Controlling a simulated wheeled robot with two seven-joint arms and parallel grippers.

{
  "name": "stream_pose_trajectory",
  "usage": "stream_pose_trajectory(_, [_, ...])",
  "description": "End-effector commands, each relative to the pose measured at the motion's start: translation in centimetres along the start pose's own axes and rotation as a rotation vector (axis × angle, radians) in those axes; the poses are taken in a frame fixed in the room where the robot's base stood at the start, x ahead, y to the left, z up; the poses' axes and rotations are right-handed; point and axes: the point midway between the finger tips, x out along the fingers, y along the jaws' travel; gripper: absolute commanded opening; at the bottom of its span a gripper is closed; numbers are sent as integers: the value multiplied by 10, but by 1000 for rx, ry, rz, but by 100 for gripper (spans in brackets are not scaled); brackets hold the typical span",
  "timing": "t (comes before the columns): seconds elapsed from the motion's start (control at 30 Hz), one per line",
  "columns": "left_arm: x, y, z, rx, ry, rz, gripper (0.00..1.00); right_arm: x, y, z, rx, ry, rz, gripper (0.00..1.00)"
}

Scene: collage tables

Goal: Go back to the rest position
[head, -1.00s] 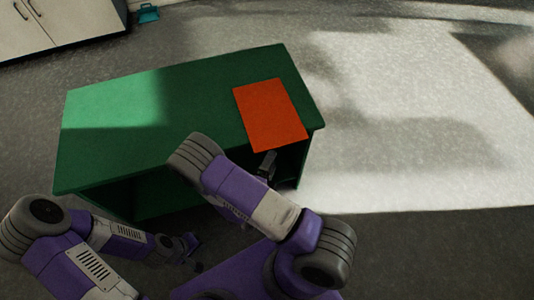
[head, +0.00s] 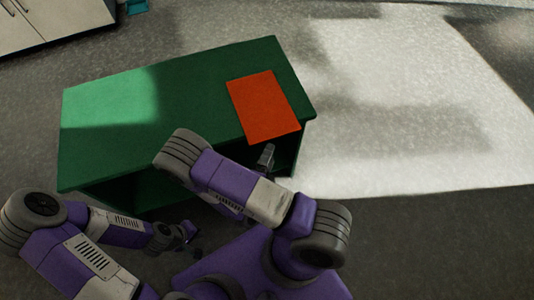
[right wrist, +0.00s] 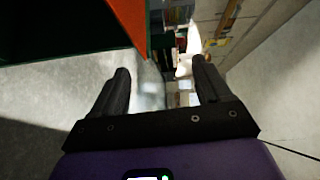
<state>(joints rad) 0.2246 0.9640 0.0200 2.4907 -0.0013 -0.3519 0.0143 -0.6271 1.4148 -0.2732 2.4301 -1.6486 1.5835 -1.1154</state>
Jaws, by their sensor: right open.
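A green table (head: 120,115) stands in front of me with an orange sheet (head: 264,106) lying flat near its right end. My right gripper (head: 266,157) is just off the table's front edge, near the sheet's lower end. In the right wrist view my right gripper (right wrist: 163,88) is open with nothing between its fingers; the orange sheet (right wrist: 130,18) shows at the top. My left gripper (head: 192,238) is low in front of the table at the left; it is too small to tell its jaws.
The table's front has open dark space under the top. White cabinets (head: 45,18) stand at the far left, with a small teal object (head: 137,6) on the floor beside them. The floor right of the table (head: 410,130) is bare and sunlit.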

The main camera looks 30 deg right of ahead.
Motion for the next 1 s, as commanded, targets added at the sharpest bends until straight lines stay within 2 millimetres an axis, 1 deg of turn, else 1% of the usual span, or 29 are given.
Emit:
stream_pose_trajectory(0.8, [1, 0, 0, 0, 0, 0, 0, 0, 2, 0, 3, 4, 3, 77])
stream_pose_trajectory(0.87, [1, 0, 0, 0, 0, 0, 0, 1, 4, -4, 21, 32, 17, 77])
stream_pose_trajectory(0.9, [1, 0, 0, 0, 0, 0, 0, 2, 6, -9, 47, 71, 35, 77])
stream_pose_trajectory(0.97, [1, 0, 0, 0, 0, 0, 0, 3, 13, -22, 109, 168, 81, 77])
stream_pose_trajectory(1.0, [1, 0, 0, 0, 0, 0, 0, 2, 20, -32, 170, 257, 121, 77])
